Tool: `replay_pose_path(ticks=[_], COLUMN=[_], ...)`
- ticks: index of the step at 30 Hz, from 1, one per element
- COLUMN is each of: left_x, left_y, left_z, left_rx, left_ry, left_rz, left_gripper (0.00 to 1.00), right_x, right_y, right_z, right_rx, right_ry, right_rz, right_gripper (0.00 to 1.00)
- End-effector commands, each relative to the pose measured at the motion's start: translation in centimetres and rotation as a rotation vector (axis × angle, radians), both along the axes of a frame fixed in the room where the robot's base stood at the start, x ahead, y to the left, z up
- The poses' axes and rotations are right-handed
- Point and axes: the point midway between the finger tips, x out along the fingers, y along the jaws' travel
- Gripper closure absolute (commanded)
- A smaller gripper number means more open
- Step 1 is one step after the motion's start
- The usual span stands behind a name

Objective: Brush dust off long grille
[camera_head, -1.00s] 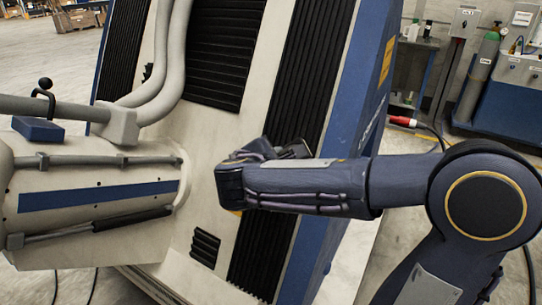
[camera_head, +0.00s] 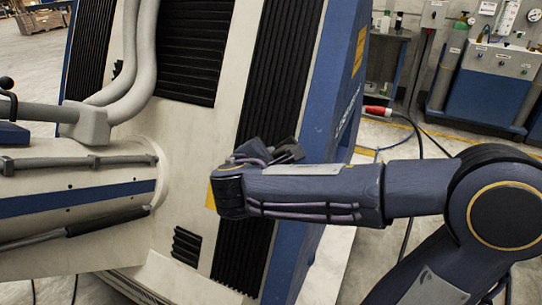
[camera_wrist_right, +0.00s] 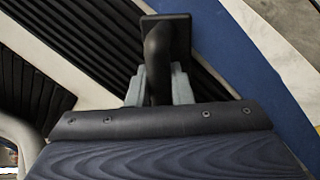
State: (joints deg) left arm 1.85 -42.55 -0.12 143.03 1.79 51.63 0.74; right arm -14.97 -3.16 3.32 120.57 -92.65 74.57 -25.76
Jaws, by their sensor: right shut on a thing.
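The long grille (camera_head: 281,60) is a tall strip of black ribs on the pale panel, beside the machine's blue edge. It also shows in the right wrist view (camera_wrist_right: 85,25). My right arm crosses in front of it and hides its middle. My right gripper (camera_wrist_right: 158,88) is shut on a black brush (camera_wrist_right: 168,32), whose handle stands between the grey fingers. The brush's block lies over the panel between the grille and the blue edge in the wrist view. I cannot tell whether it touches. Dust is not discernible. My left gripper is not in view.
A wider black grille (camera_head: 186,45) is at the upper left and a small vent (camera_head: 186,246) lower down. Thick grey hoses (camera_head: 138,50) and a pale cylinder (camera_head: 90,190) stick out at left. Open floor and a blue cabinet (camera_head: 490,85) are at right.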

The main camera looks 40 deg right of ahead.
Motion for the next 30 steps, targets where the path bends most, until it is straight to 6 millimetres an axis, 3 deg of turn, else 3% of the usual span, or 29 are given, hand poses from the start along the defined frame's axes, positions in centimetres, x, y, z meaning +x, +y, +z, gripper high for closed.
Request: replay_pose_path(ticks=[3,8,30], left_x=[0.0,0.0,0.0], left_y=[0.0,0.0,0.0], left_z=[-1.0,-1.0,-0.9], left_rx=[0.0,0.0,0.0], left_ry=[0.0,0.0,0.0], left_rz=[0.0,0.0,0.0], left_gripper=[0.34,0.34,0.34], right_x=[-0.2,0.0,4.5], right_y=[0.4,0.7,2.9], right_z=[-1.1,-1.1,-1.1], right_rx=[-0.001,0.0,0.0], right_ry=[0.001,0.0,0.0], right_rz=[0.0,0.0,0.002], right_gripper=[0.99,0.99,0.99])
